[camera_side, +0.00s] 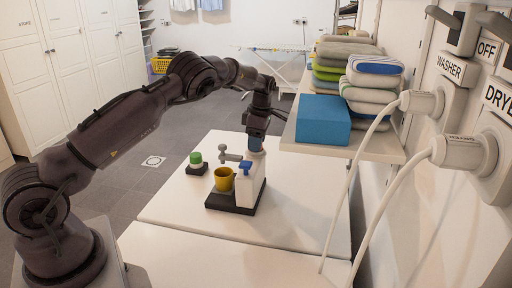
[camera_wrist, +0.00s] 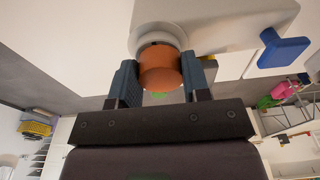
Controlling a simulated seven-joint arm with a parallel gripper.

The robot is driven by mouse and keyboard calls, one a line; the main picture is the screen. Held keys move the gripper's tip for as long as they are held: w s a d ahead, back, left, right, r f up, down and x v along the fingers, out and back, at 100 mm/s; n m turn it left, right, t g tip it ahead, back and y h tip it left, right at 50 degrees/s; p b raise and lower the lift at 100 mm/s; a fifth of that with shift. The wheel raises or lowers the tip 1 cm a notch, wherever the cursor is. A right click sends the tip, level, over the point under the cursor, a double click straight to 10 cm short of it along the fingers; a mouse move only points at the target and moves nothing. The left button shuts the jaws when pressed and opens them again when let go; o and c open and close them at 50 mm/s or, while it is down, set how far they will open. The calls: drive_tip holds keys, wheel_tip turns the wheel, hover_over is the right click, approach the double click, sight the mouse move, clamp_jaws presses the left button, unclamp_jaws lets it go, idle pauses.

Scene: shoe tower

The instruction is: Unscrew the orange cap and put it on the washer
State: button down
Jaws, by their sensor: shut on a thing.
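The orange cap (camera_wrist: 160,70) sits between the two fingers of my gripper (camera_wrist: 160,85) in the wrist view, and the fingers close on its sides. A white flat machine top (camera_side: 300,220) lies beneath; I cannot tell which top is the washer.
A green button (camera_side: 196,158) is to the left. A shelf (camera_side: 380,146) with a blue box (camera_side: 322,119) and folded cloths is close on the right.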

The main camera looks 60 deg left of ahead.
drive_tip(key=shift+s+a+r, duration=0.1)
drive_tip(key=shift+a+r, duration=0.15)
drive_tip(key=shift+r, duration=0.25)
drive_tip(key=shift+d+r, duration=0.1)
drive_tip(key=shift+r, duration=0.1)
